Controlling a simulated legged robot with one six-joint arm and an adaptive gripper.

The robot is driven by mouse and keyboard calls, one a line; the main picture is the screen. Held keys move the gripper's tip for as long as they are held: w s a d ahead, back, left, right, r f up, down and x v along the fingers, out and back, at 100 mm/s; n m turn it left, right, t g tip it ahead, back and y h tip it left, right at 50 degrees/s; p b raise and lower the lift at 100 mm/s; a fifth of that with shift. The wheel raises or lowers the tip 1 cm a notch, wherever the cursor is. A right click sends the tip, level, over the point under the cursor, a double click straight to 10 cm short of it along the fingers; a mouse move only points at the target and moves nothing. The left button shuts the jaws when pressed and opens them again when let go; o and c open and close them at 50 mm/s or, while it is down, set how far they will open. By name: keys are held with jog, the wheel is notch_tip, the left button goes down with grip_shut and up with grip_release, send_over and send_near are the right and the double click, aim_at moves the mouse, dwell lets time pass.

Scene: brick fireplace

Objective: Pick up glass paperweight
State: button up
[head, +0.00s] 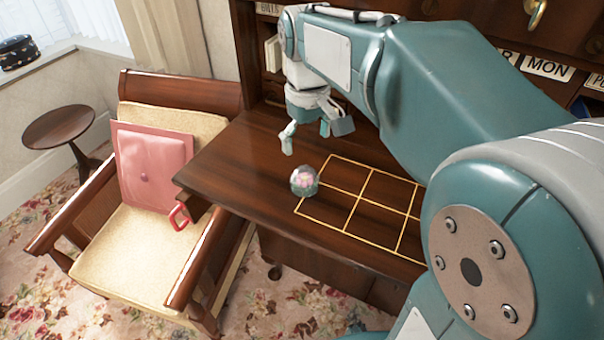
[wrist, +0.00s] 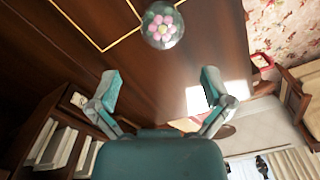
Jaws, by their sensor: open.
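The glass paperweight (head: 304,180) is a clear dome with a pink flower inside. It sits on the wooden desk (head: 240,165), by the left corner of a yellow grid. In the wrist view the paperweight (wrist: 163,26) is at the top middle, beyond the fingertips. My gripper (head: 306,142) is above the desk, behind the paperweight in the head view, fingers pointing down. In the wrist view my gripper (wrist: 160,86) has its two fingers wide apart with nothing between them. The paperweight is apart from the fingers.
The yellow grid (head: 353,199) marks the desktop to the right. Shelves with books (head: 272,54) stand at the back. A chair with a pink cushion (head: 150,166) is at the left, and a red handle-like object (head: 179,217) is by the desk's edge. The desktop around the paperweight is clear.

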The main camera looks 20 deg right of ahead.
aim_at(305, 169)
jog(key=f, duration=0.9)
jog(key=shift+a+f, duration=0.2)
jog(key=shift+f, duration=0.2)
jog(key=c, duration=1.1)
